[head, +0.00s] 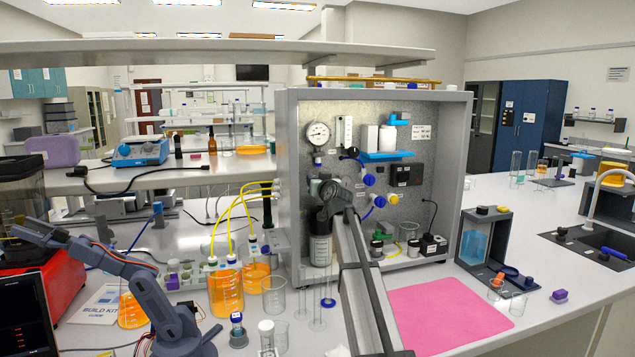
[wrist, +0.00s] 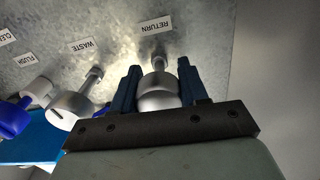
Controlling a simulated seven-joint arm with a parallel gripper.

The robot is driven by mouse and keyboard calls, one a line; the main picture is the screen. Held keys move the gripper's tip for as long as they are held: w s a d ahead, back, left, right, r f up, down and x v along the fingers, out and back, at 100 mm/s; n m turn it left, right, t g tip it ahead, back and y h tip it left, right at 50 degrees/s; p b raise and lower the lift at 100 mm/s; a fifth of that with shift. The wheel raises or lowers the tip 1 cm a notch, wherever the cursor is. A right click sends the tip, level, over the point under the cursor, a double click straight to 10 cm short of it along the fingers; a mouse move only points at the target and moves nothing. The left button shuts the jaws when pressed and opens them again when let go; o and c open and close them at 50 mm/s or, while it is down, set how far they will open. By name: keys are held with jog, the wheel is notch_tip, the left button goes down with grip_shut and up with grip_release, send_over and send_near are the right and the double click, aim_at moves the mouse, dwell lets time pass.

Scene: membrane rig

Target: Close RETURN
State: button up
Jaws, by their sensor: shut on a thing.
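The wrist view shows the RETURN label (wrist: 155,26) on the grey metal panel. Just below it is a rounded silver valve knob (wrist: 158,92) on a short stem. My gripper (wrist: 159,70) has one dark blue finger on each side of this knob and is shut on it. In the head view my gripper (head: 323,190) is at the lower left part of the panel (head: 310,105), and my arm reaches up to it from the front. The RETURN knob cannot be made out there behind my gripper. The turn position of the valve is not clear.
In the wrist view, the WASTE valve (wrist: 72,106) and a blue-handled valve (wrist: 14,118) sit to the left. In the head view, a clear-bodied filter housing (head: 320,247) stands below my gripper. Orange-filled beakers (head: 226,292) stand left; a pink mat (head: 445,315) lies right.

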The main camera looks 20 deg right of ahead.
jog(key=c, duration=0.4)
jog(key=shift+m, duration=0.7)
jog(key=o, duration=1)
jog(key=shift+o, duration=0.2)
